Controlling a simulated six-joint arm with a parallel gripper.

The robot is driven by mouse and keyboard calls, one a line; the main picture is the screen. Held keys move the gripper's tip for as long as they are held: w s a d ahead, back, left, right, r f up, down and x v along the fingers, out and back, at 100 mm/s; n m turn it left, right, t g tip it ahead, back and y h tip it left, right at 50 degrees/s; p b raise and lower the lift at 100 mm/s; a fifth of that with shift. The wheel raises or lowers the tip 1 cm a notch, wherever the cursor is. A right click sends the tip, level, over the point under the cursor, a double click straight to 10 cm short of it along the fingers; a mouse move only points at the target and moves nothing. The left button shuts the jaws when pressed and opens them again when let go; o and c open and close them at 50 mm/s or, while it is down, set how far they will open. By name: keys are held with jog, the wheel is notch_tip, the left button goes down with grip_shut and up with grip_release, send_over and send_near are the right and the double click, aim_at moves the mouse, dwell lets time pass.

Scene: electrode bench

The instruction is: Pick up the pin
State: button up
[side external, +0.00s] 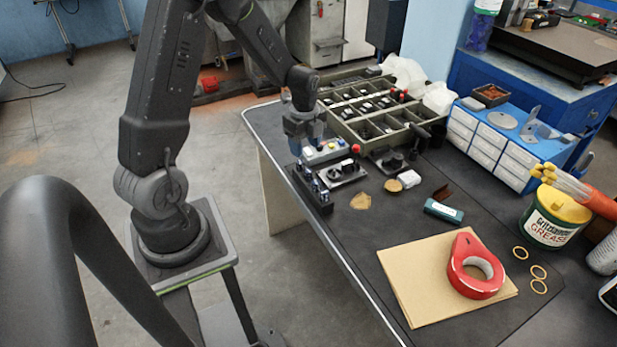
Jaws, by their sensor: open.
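My gripper (308,148) points down over the left part of the dark bench top. It is small in this view and the gap between its fingers is hard to make out; nothing shows held in it. Just below it is a narrow black rack (325,206) with several small upright dark pins (309,176) in a row, with bluish and pale parts. Which one is the task's pin I cannot tell. The gripper overlaps the back end of the rack area in the picture, so contact or distance cannot be told.
Beside the rack are a grey plate with black parts (342,174) and a control box with a red button (356,149). A compartment tray (345,130) stands behind. A red tape dispenser (460,267) lies on brown sheets (408,280) at the front.

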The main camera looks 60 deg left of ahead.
aim_at(309, 171)
notch_tip(309, 171, down, 3)
jog(key=shift+f, duration=0.15)
jog(key=shift+w+d+f, duration=0.15)
jog(key=shift+d+f, duration=0.05)
jog(key=shift+f, duration=1.15)
jog(key=shift+w+d+f, duration=0.1)
jog(key=shift+d+f, duration=0.1)
jog(key=shift+f, duration=1.1)
grip_shut()
jog(key=shift+r, duration=0.1)
